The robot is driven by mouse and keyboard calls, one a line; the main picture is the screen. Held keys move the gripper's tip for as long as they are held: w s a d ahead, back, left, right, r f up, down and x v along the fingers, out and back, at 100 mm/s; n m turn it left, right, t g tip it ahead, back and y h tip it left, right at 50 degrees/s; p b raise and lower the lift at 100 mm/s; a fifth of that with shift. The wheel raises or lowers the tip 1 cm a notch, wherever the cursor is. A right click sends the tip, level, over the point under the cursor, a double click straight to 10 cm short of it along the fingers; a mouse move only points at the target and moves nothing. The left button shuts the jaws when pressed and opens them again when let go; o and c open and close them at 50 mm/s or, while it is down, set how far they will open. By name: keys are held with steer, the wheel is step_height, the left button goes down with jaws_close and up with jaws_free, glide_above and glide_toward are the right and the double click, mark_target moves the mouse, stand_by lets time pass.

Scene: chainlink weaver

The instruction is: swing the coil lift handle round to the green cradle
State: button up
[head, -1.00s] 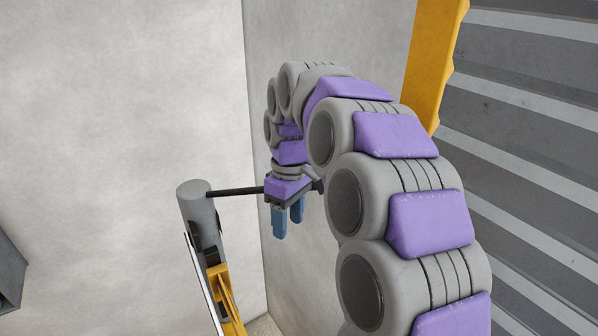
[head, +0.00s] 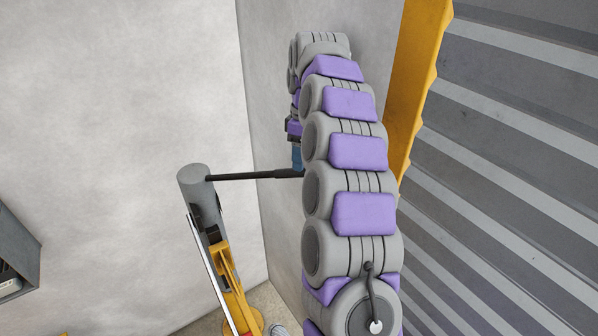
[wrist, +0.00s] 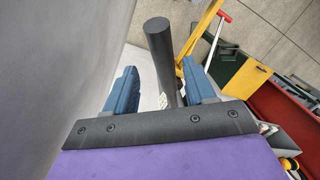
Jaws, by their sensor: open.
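The coil lift handle (head: 240,177) is a dark bar reaching right from the grey post top (head: 194,182) in the head view. Its thicker far end passes behind my arm. My gripper's blue fingers (head: 297,158) show only partly there, just above the bar's right end. In the wrist view, my gripper (wrist: 159,67) is open, and a dark round bar, seemingly the handle (wrist: 160,50), shows between its two blue fingers in the picture. I cannot tell how deep it sits between them or whether they touch. I cannot make out the green cradle for certain.
The post stands on a yellow frame (head: 229,280). A yellow beam (head: 418,90) and ribbed grey shutter (head: 510,150) are at right. A grey wall (head: 120,100) stands behind. In the wrist view, dark green and yellow panels (wrist: 245,80) and a red bin (wrist: 275,110) lie at right.

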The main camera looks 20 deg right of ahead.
mark_target(303, 173)
steer(key=f, duration=0.4)
steer(key=shift+s+a+f, duration=0.2)
steer(key=shift+a+f, duration=0.15)
steer(key=shift+a, duration=0.05)
steer(key=shift+a+f, duration=0.4)
steer(key=shift+a, duration=0.05)
steer(key=shift+d, duration=0.6)
steer(key=shift+c, duration=0.3)
steer(key=shift+d, duration=0.15)
steer(key=shift+c, duration=1.5)
steer(key=shift+s+a, duration=0.1)
steer(key=shift+a, duration=0.2)
steer(key=c, duration=0.3)
jaws_close()
